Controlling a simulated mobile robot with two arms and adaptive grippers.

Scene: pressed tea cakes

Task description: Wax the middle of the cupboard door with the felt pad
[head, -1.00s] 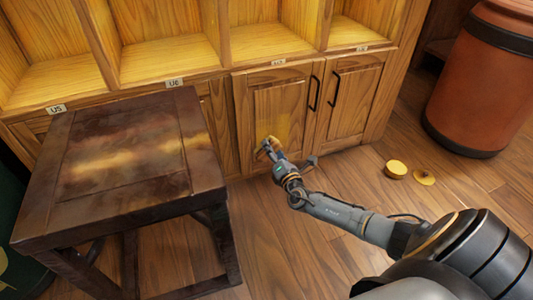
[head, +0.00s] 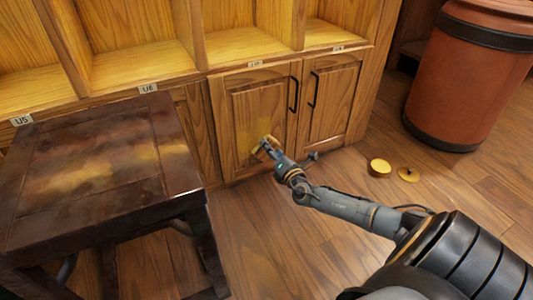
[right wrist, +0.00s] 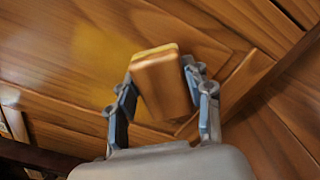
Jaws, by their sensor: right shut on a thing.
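The cupboard door (head: 280,95) is a wooden panelled door with a dark bar handle, closed, below the open shelves. A faint yellow patch shows on its panel, and it also shows in the right wrist view. My right gripper (head: 269,150) is at the lower part of this door. It is shut on the felt pad (right wrist: 163,85), a tan block with a yellowish edge, held between the two fingers. The pad is close to the door panel; whether it touches I cannot tell. My left gripper is not in view.
A dark wooden table (head: 95,165) with pale worn patches stands at the left. A round yellow tin (head: 379,168) and a yellow lid-like disc (head: 408,175) are on the floor at the right. A large red-brown barrel (head: 468,80) stands beyond them. Floor between is clear.

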